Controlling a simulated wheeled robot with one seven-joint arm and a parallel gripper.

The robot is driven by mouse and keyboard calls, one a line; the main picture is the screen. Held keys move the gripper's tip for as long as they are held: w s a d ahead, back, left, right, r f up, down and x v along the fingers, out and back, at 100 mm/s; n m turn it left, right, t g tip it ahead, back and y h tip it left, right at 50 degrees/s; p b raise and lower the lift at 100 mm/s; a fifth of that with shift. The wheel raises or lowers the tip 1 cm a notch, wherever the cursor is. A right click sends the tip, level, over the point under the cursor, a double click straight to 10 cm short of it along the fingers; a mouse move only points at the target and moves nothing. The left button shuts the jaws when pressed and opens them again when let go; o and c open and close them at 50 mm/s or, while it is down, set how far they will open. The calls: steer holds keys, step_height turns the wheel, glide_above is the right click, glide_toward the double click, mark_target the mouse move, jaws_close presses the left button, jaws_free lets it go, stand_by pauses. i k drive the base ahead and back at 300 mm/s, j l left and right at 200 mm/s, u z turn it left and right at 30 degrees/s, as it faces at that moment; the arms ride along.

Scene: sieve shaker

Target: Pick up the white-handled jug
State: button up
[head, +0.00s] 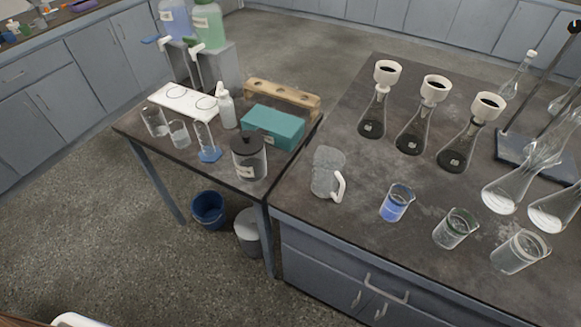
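The white-handled jug (326,173) is clear and stands upright near the left front corner of the dark bench top (305,200). Its white handle (340,187) points to the right and toward the front edge. Nothing touches the jug and its near side is unobstructed. My gripper does not show in the head view, so its state cannot be seen.
To the jug's right stand a beaker of blue liquid (396,203) and two clear beakers. Behind are flasks with white funnels (434,90). A lower table (180,155) on the left holds a dark-lidded jar (248,158) and a teal box (272,127).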

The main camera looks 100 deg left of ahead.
mark_target(329, 162)
steer(key=u, duration=2.85)
